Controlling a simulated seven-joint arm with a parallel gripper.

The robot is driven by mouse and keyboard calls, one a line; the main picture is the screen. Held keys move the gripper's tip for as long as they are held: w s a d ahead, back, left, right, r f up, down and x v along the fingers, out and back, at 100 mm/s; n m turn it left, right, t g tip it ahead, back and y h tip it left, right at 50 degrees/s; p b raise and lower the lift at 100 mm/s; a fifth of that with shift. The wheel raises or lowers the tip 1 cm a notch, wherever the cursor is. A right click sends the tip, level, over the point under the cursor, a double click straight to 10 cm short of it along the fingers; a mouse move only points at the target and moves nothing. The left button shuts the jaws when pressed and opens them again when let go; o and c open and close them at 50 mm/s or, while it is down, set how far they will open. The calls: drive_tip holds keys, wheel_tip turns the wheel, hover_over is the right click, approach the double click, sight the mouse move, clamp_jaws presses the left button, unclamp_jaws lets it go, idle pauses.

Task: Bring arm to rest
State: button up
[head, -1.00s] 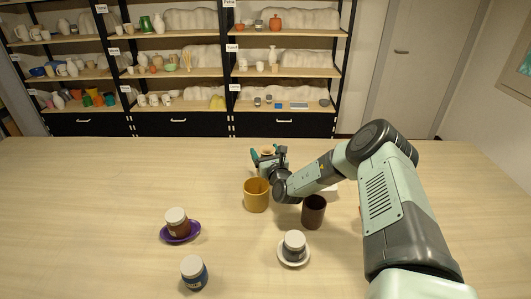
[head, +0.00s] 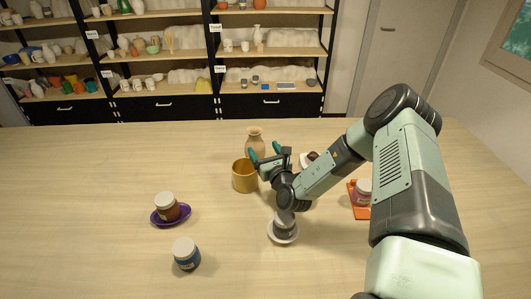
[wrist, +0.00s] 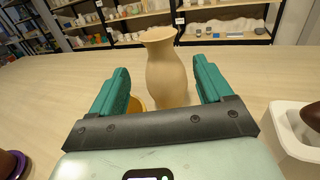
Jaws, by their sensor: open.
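My gripper (head: 265,153) is open and empty above the table, its two teal fingers apart. In the wrist view the fingers (wrist: 160,88) frame a tan vase (wrist: 165,70), which stands upright beyond them. The vase also shows in the head view (head: 255,140), behind the gripper. No contact between fingers and vase shows. My forearm reaches in from the right and hides part of the table.
A mustard cup (head: 243,178) stands close left of my gripper. A lidded jar sits on a white saucer (head: 283,240), another on a purple dish (head: 158,219). A blue jar (head: 186,256) stands in front. An orange tray (head: 355,207) and a white container (wrist: 292,140) are to the right.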

drive_tip(key=shift+s+d, duration=0.1)
drive_tip(key=shift+s, duration=0.3)
drive_tip(key=shift+r, duration=0.1)
drive_tip(key=s+a+r+n+g+y, duration=0.2)
drive_tip(key=a+r+n+g+y, duration=0.15)
drive_tip(key=r+n+y, duration=0.35)
drive_tip(key=s+a+r+n+g+y, duration=0.25)
drive_tip(key=a+r+n, duration=0.25)
drive_tip(key=r, duration=0.3)
drive_tip(key=s+a+r+n+g, duration=0.2)
drive_tip(key=s+r+n+g, duration=0.5)
drive_tip(key=s+n+g, duration=0.15)
drive_tip(key=s+d+r+n+g+h, duration=0.1)
drive_tip(key=s+d+r+n+h, duration=0.15)
drive_tip(key=s, duration=0.35)
drive_tip(key=s+d+r+n+g+h, duration=0.1)
drive_tip(key=s+r+n+h, duration=0.25)
drive_tip(key=s, duration=0.25)
drive_tip(key=s+d+r+n+t+h, duration=0.2)
drive_tip(key=s+d+r+h, duration=0.1)
drive_tip(key=s+d, duration=0.3)
drive_tip(key=s+d+r+n+t+h, duration=0.3)
drive_tip(key=s+d+h, duration=0.3)
drive_tip(key=d, duration=0.3)
drive_tip(key=shift+s+d+r, duration=0.15)
drive_tip(key=shift+r, duration=0.05)
drive_tip(key=shift+t, duration=0.25)
